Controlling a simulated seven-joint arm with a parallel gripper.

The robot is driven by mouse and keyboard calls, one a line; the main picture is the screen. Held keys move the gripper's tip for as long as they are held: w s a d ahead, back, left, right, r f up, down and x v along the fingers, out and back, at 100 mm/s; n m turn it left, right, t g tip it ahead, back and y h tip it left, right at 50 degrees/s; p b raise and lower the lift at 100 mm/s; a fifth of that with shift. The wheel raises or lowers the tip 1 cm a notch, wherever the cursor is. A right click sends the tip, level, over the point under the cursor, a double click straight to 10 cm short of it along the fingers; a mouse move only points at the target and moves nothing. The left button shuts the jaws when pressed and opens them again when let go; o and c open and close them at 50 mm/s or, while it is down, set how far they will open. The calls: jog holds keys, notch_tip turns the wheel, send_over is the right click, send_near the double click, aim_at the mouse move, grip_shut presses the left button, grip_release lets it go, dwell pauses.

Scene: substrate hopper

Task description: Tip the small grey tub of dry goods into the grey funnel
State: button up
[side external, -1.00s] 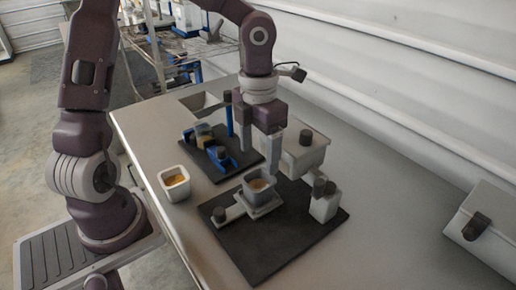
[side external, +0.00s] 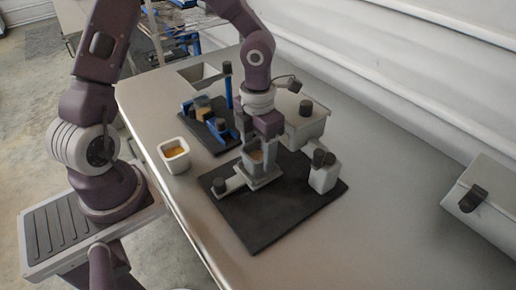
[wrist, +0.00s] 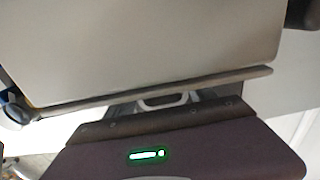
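A small grey tub (side external: 254,160) with tan contents sits upright on the grey platform of a fixture. My gripper (side external: 257,150) is down at the tub, pointing downward, with its fingers apart at the tub's sides. I cannot tell whether they press on it. A grey open vessel with sloped walls (side external: 201,76), which looks like the funnel, stands at the back left of the table. The wrist view shows a broad pale surface and part of my gripper's body; the tub is not clear there.
A whitish tub (side external: 174,156) with orange contents stands near the left table edge. A blue fixture on a dark plate (side external: 213,133), a grey box with a black knob (side external: 306,122) and a small knobbed block (side external: 323,178) surround the gripper.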

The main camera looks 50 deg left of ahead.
jog(key=c, duration=0.7)
jog(key=shift+r, duration=0.15)
jog(key=shift+c, duration=0.4)
jog(key=shift+r, duration=2.35)
jog(key=shift+r, duration=1.35)
jog(key=shift+c, duration=0.6)
